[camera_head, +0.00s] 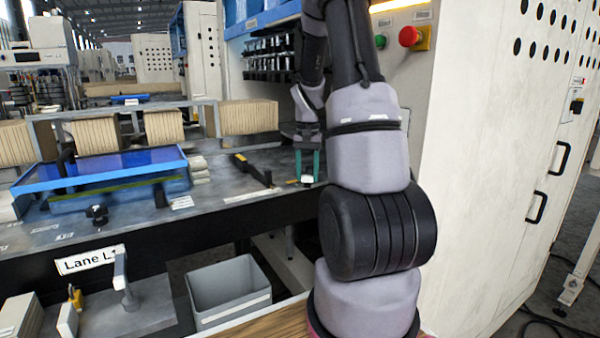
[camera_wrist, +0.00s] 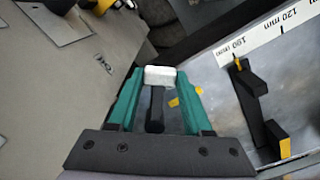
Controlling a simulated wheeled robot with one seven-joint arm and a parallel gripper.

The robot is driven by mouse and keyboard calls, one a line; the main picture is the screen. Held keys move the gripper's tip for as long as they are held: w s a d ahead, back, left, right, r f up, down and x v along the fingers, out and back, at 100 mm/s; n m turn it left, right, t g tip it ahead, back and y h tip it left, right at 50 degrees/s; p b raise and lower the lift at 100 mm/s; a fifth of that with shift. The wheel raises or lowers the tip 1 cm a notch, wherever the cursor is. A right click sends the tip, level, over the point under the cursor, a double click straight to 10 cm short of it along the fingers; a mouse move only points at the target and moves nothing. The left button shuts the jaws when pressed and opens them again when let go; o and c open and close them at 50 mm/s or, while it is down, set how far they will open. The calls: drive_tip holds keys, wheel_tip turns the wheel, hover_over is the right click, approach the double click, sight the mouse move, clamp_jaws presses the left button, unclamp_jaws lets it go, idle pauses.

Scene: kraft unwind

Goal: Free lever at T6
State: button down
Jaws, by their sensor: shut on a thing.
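My gripper (camera_head: 307,163) has green fingers and points down near the front edge of the grey machine bed, just left of my arm. In the wrist view, my gripper (camera_wrist: 155,98) is shut on a lever (camera_wrist: 155,110), a black shaft with a pale block-shaped end. The pale end of this lever (camera_head: 307,179) also shows between the fingertips in the head view. Small yellow marks lie on the bed beside the shaft, partly behind the right finger. No T6 label is readable, and the lever's base is hidden.
A black bracket with yellow ends (camera_wrist: 258,115) stands right of my gripper beside a white millimetre scale (camera_wrist: 265,35). A blue-framed tray (camera_head: 100,168) and a black knob (camera_head: 97,213) are further left. A grey bin (camera_head: 228,292) stands below the bed. A white cabinet is on the right.

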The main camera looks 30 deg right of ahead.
drive_tip(key=shift+s+d+n, duration=0.35)
drive_tip(key=shift+d+n, duration=0.35)
drive_tip(key=shift+n, duration=0.25)
drive_tip(key=shift+s+d+n, duration=0.3)
drive_tip(key=shift+d+n, duration=0.35)
drive_tip(key=shift+n, duration=0.3)
drive_tip(key=shift+c, duration=1.6)
unclamp_jaws()
wheel_tip(320, 180, up, 11)
